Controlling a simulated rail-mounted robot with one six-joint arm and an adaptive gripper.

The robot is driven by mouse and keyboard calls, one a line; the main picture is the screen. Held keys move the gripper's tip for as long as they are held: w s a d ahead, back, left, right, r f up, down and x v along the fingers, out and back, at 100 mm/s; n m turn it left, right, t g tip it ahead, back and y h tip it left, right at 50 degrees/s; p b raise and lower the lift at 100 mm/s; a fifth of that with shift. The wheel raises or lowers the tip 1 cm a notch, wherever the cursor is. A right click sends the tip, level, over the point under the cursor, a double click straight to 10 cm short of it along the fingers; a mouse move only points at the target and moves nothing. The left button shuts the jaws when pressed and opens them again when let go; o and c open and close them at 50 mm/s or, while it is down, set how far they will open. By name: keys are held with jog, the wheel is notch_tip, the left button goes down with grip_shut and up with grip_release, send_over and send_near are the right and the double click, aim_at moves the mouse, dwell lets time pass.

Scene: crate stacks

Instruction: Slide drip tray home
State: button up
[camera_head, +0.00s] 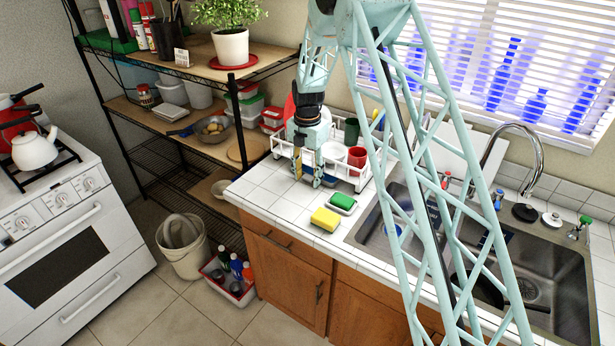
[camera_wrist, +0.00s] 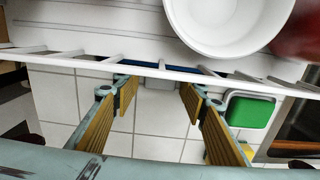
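The white wire dish rack (camera_head: 353,183) stands on the tiled counter, and its front rail (camera_wrist: 80,62) crosses the wrist view. A pale flat surface (camera_wrist: 90,22), perhaps the drip tray, lies under the rack. A small grey tab (camera_wrist: 160,83) sticks out below the rail, with blue strips beside it; I cannot tell whether it belongs to the tray. My gripper (camera_head: 308,182) points down at the rack's front left. In the wrist view my gripper (camera_wrist: 157,92) is open, its fingers on either side of the tab with gaps visible. How far the tray sticks out is hidden.
The rack holds a white cup (camera_head: 334,152), a red cup (camera_head: 357,156) and a green cup (camera_head: 351,131). A green sponge on a holder (camera_head: 343,201) and a yellow sponge (camera_head: 325,219) lie in front. The sink (camera_head: 535,270) is right; bare tiles (camera_head: 268,196) lie left.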

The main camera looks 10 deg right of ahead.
jog(key=c, duration=0.7)
jog(key=o, duration=0.9)
jog(key=shift+o, duration=0.2)
jog(key=shift+r, duration=0.1)
notch_tip(320, 180, up, 12)
